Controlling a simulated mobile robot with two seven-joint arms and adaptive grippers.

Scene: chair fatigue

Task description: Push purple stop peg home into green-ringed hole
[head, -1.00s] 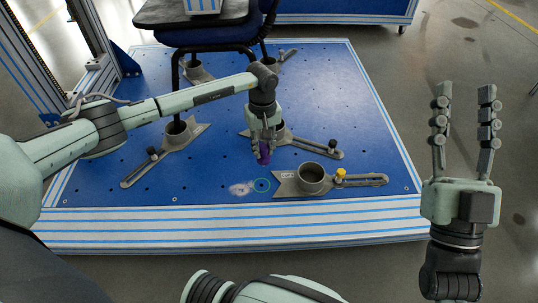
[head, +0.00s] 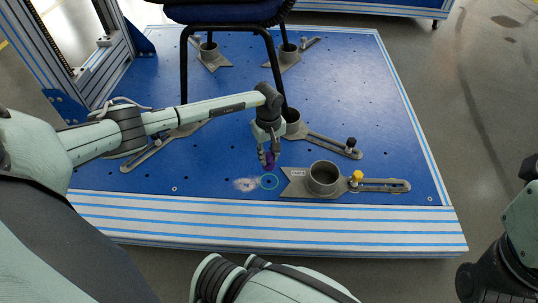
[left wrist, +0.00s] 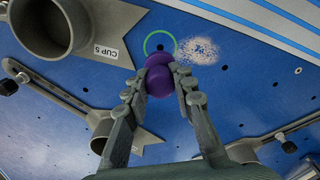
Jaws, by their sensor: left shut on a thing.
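The purple stop peg (head: 270,160) is held by my left gripper (head: 268,163) just above the blue base plate. In the left wrist view the fingers of my left gripper (left wrist: 160,98) are closed on the purple peg (left wrist: 160,75) from both sides. The green-ringed hole (head: 269,181) lies just in front of the peg, and the ring (left wrist: 160,43) shows beyond the peg's tip in the left wrist view. The peg appears apart from the hole. Of my right arm only a part (head: 525,215) shows at the right edge; its fingertips are not clear.
A grey cup bracket with a yellow knob (head: 357,176) lies right of the ring. A pale scuffed patch (head: 246,184) is left of it. A chair frame (head: 184,75) and other cup brackets (head: 320,140) stand behind. The plate's front strip is clear.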

